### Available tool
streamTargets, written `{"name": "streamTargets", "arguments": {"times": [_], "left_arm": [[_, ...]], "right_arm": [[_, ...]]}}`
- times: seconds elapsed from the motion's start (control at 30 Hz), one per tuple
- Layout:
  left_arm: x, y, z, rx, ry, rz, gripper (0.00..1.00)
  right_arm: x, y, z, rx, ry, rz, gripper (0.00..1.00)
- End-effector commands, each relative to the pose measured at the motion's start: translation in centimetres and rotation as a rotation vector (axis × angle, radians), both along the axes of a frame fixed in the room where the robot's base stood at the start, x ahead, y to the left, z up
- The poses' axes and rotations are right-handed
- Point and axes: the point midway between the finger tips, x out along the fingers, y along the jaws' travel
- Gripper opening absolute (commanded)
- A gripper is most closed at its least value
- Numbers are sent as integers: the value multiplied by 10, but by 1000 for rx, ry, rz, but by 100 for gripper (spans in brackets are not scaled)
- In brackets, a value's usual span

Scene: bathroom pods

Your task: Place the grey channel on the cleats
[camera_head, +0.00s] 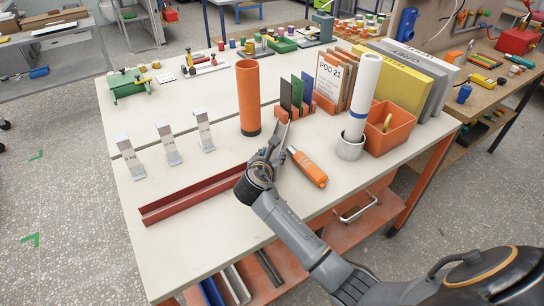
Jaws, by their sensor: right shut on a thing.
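A long dark red channel (190,197) lies low over the table, slanting up to the right. My right gripper (272,153) is at its right end and appears shut on it; the wrist hides the contact. Three pale grey cleats stand in a slanted row behind the channel: left (130,157), middle (167,145) and right (204,131). They are apart from the channel and carry nothing. On the shelf below are a light grey channel (237,285), a dark one (269,268) and a blue one (211,292). My left gripper is out of view.
An orange tube (249,95) stands behind my gripper. An orange hand tool (308,167) lies just right of it. A white roll (366,90) in a grey cup (350,148), an orange bin (391,130) and a card rack (294,112) stand right. The table's front left is clear.

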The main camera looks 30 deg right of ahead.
Motion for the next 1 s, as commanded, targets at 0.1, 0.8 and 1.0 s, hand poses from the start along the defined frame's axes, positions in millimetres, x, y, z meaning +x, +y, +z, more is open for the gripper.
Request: {"name": "streamTargets", "arguments": {"times": [0.1, 0.8, 1.0], "left_arm": [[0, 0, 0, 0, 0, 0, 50], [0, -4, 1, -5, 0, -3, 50], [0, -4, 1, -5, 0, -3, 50]], "right_arm": [[1, 0, -5, 0, -5, 1, 0], [0, 0, -9, 0, -3, -1, 64], [-4, 4, -4, 1, -4, 1, 64]]}}
